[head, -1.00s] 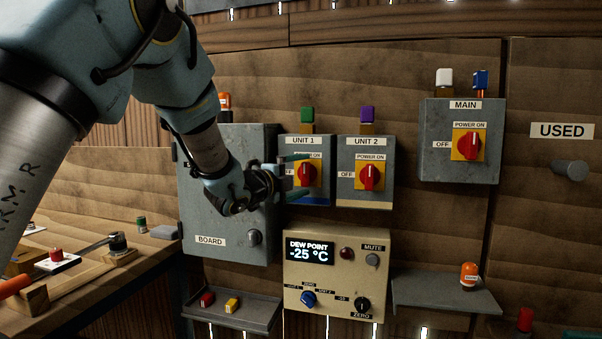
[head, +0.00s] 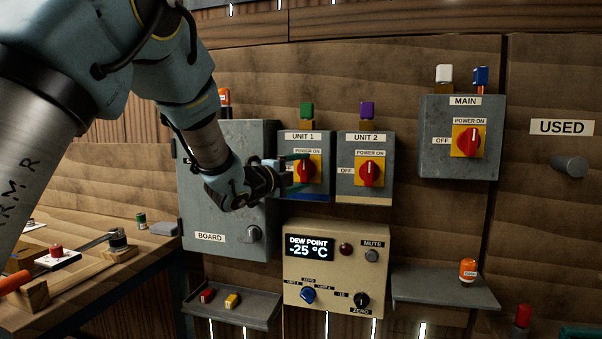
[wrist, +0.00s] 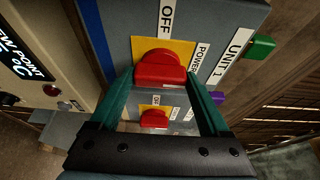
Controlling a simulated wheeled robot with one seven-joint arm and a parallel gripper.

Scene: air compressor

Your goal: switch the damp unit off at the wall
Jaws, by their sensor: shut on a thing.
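The UNIT 1 switch box (head: 316,188) is on the wall with a red rotary knob (wrist: 160,69) on a yellow plate. The knob's handle appears to lie along the POWER ON direction, like the knob beside it. My gripper (head: 299,171) is at this knob, its green fingers (wrist: 205,98) one on either side and shut on it. In the head view the fingers partly cover the knob. The UNIT 2 box (head: 347,190) is just right, its red knob (head: 369,173) upright towards POWER ON. The dew point panel (head: 337,267) below reads -25 °C; its blue selector's (head: 308,295) exact pointing is unclear.
The MAIN box (head: 459,137) with its red knob is further right. The grey BOARD cabinet (head: 215,215) is behind my wrist. Below are a tray (head: 262,311) with small red and yellow pieces and a shelf (head: 430,289) with an orange-capped item. A workbench is at left.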

